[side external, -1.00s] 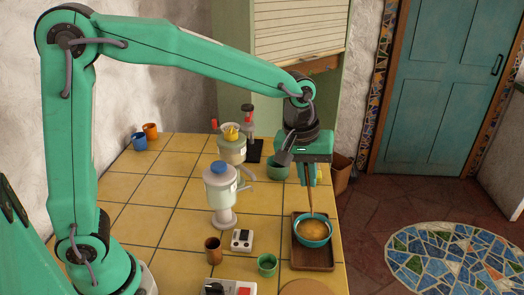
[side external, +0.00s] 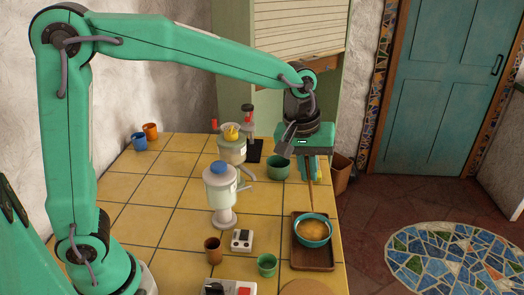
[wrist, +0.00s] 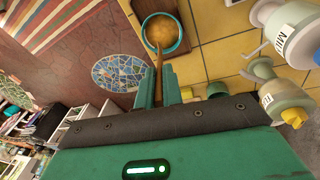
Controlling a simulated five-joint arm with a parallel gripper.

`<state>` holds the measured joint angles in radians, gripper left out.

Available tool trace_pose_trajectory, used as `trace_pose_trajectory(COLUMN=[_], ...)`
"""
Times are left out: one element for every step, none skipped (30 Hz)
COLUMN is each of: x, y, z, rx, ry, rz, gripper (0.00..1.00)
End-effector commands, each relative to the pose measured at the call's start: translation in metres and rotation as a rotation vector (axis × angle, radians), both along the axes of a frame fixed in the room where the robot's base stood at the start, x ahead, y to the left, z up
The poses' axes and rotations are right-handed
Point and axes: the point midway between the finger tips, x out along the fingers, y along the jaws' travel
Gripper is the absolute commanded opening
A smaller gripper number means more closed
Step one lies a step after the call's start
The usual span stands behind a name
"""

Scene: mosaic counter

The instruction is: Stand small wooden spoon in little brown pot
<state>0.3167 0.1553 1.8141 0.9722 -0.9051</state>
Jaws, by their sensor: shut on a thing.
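My gripper (side external: 309,180) is shut on the small wooden spoon (side external: 311,197) and points down above the teal bowl (side external: 300,238) at the right of the counter. The spoon hangs below the fingers, with its lower end at the bowl's far rim in the side view; I cannot tell whether it touches. In the wrist view the spoon (wrist: 159,58) sticks out from between the green fingers (wrist: 158,80) towards the bowl (wrist: 184,46). The little brown pot (side external: 213,251) stands upright at the front of the counter, left of the bowl.
The bowl of orange-brown food sits on a brown wooden tray (side external: 312,263). A green cup (side external: 267,265) and a socket box (side external: 242,240) stand between pot and tray. A green bowl (side external: 278,168) is further back.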

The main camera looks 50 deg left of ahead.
Motion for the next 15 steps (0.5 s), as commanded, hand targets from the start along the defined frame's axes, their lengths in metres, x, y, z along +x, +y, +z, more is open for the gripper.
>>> trace_pose_trajectory(x=[0.0000, 0.0000, 0.0000, 0.0000, 0.0000, 0.0000, 0.0000, 0.0000, 0.0000, 0.0000, -0.0001, -0.0006, -0.0011, -0.0019, -0.0033], y=[0.0000, 0.0000, 0.0000, 0.0000, 0.0000, 0.0000, 0.0000, 0.0000, 0.0000, 0.0000, 0.0002, 0.0005, 0.0010, 0.0015, 0.0027], z=[0.0000, 0.0000, 0.0000, 0.0000, 0.0000, 0.0000, 0.0000, 0.0000, 0.0000, 0.0000, 0.0002, 0.0004, 0.0006, 0.0011, 0.0018], rx=[0.000, 0.000, 0.000, 0.000, 0.000, 0.000, 0.000, 0.000, 0.000, 0.000, 0.000, 0.000, 0.001, 0.000, 0.002], ry=[0.000, 0.000, 0.000, 0.000, 0.000, 0.000, 0.000, 0.000, 0.000, 0.000, 0.000, 0.000, 0.001, 0.001, 0.003], rz=[0.000, 0.000, 0.000, 0.000, 0.000, 0.000, 0.000, 0.000, 0.000, 0.000, 0.000, 0.000, 0.000, 0.000, 0.000], gripper=[0.00, 0.00, 0.00, 0.00, 0.00, 0.00, 0.00, 0.00, 0.00, 0.00, 0.00, 0.00, 0.00, 0.00, 0.00])
